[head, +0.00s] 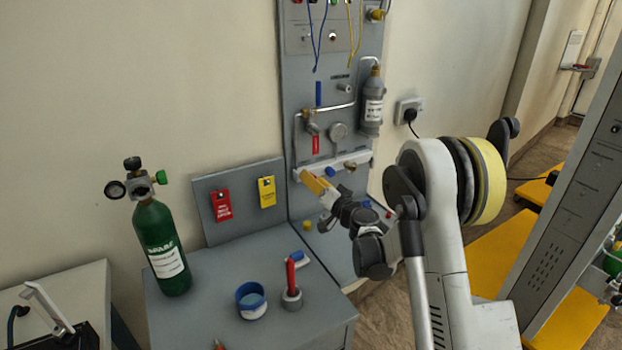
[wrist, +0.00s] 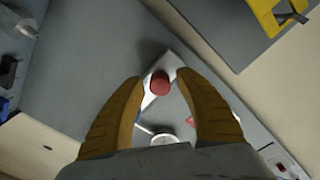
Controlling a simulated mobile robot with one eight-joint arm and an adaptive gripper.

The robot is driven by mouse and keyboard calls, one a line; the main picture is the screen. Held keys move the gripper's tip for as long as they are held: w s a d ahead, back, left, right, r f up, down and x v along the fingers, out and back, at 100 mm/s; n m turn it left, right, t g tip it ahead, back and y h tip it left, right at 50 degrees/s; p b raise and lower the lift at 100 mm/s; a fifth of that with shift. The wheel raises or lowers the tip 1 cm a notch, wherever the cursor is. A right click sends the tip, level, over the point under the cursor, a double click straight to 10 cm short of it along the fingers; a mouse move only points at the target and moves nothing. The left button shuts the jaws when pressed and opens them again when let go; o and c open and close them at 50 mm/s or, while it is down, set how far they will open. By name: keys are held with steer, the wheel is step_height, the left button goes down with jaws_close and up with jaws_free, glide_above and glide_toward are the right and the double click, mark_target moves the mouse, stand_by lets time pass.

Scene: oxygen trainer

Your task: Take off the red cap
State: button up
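The red cap (wrist: 160,83) shows in the wrist view as a round red knob on a white bar (wrist: 176,62). My gripper (wrist: 160,78) is open, with one yellow finger on each side of the cap. A narrow gap shows between the cap and each finger, and how deep the cap sits between them is hard to tell. In the head view my gripper (head: 306,177) is at the left part of the white bar (head: 356,159) on the grey panel. The red cap cannot be made out there.
Below are a grey bench (head: 205,313), a green cylinder (head: 160,245), a blue-rimmed cup (head: 251,301) and a red stick (head: 291,274) in a holder.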

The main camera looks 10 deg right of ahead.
steer(key=shift+s+d+m, duration=0.2)
steer(key=shift+s+m, duration=0.35)
steer(key=shift+m, duration=0.35)
steer(key=shift+s+d+m, duration=0.2)
steer(key=shift+s+m, duration=0.35)
steer(key=shift+m, duration=0.35)
steer(key=m, duration=0.3)
steer(key=m, duration=0.3)
steer(key=shift+m, duration=0.4)
